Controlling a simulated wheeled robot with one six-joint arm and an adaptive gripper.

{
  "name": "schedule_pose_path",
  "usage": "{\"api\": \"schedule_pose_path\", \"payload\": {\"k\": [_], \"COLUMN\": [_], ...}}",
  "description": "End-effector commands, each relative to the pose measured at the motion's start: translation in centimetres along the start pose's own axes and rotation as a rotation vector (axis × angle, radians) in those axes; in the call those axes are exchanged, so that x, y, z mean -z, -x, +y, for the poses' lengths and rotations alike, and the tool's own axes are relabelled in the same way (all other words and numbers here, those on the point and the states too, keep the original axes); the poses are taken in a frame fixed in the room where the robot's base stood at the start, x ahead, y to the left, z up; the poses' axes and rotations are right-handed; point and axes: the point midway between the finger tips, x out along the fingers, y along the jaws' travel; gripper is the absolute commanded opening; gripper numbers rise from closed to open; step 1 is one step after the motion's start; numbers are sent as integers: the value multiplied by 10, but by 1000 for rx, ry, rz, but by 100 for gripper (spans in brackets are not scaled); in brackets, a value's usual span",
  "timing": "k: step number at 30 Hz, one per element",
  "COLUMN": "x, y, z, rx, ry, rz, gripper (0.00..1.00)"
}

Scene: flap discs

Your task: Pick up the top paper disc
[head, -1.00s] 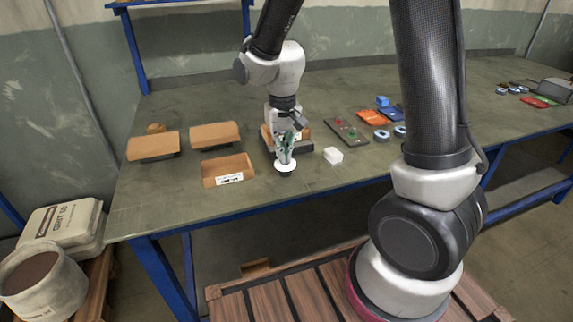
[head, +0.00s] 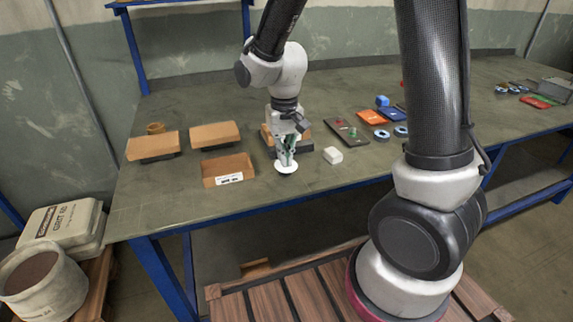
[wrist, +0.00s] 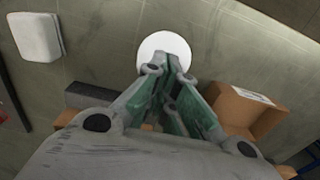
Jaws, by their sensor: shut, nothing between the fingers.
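A round white paper disc (head: 286,168) lies near the front edge of the green work table (head: 235,198). My gripper (head: 287,161) points down just over it, with its fingertips at the disc's far part in the head view. In the wrist view the white disc (wrist: 163,44) shows beyond the fingertips (wrist: 167,60), which cover its lower edge. The green-padded fingers are together, with nothing seen between them. Whether the fingertips touch the disc, and whether other discs lie under it, I cannot tell.
An open cardboard tray (head: 228,170) stands left of the disc, with two tan boxes (head: 153,146) (head: 214,134) behind. A white block (head: 333,155) lies to the right. A dark board (head: 346,132) and several small items lie farther right. The table's front left is clear.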

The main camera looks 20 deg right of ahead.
Motion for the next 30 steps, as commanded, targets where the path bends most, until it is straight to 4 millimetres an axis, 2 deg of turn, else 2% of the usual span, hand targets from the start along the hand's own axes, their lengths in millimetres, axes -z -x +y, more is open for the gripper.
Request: {"api": "schedule_pose_path", "payload": {"k": [20,23,30], "x": [-9,-9,-8], "y": [0,8,40], "z": [0,0,0], "rx": [0,1,1], "ry": [0,0,0], "rz": [-1,1,3], "gripper": [0,0,0]}}
